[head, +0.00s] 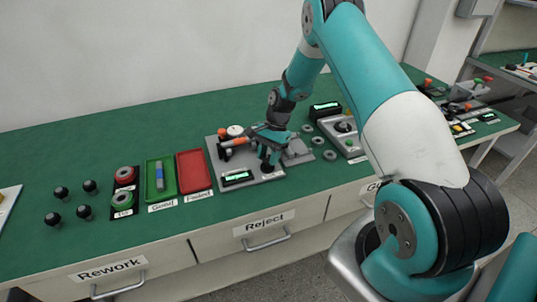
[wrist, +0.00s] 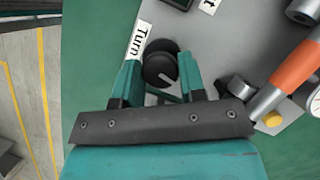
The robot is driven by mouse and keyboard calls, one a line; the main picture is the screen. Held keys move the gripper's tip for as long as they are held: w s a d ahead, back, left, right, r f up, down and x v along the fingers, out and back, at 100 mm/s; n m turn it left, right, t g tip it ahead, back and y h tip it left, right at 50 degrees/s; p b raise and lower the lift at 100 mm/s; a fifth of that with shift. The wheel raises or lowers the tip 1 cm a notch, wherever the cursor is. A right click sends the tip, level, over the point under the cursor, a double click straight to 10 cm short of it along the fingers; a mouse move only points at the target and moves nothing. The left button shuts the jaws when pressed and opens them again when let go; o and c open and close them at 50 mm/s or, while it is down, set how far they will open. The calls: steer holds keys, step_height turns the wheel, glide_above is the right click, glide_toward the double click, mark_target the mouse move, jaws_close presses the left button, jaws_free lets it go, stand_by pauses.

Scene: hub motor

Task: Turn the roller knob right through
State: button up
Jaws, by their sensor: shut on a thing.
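In the wrist view a round black knob (wrist: 160,66) with a pale pointer line stands on a grey plate, beside a white label reading "Turn". The pointer slants down and to the right in that view. My gripper (wrist: 161,84) has its two teal fingers on either side of the knob and is shut on it. In the head view my gripper (head: 268,158) is over the grey fixture plate (head: 216,165), and the arm hides much of the knob there.
An orange-handled part (wrist: 297,65) and a gauge lie right of my gripper in the wrist view. A green tray (head: 151,176), a red tray (head: 193,170) and several black knobs stand left on the green bench. A second device (head: 345,137) stands to the right.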

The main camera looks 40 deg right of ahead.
stand_by(0.3)
steer(key=o, duration=0.9)
steer(key=shift+s, duration=0.1)
steer(key=shift+w+d+r, duration=0.2)
steer(key=shift+r, duration=0.25)
steer(key=b+v, duration=0.1)
steer(key=v, duration=1.5)
steer(key=shift+s+r, duration=0.15)
steer(key=shift+r, duration=0.1)
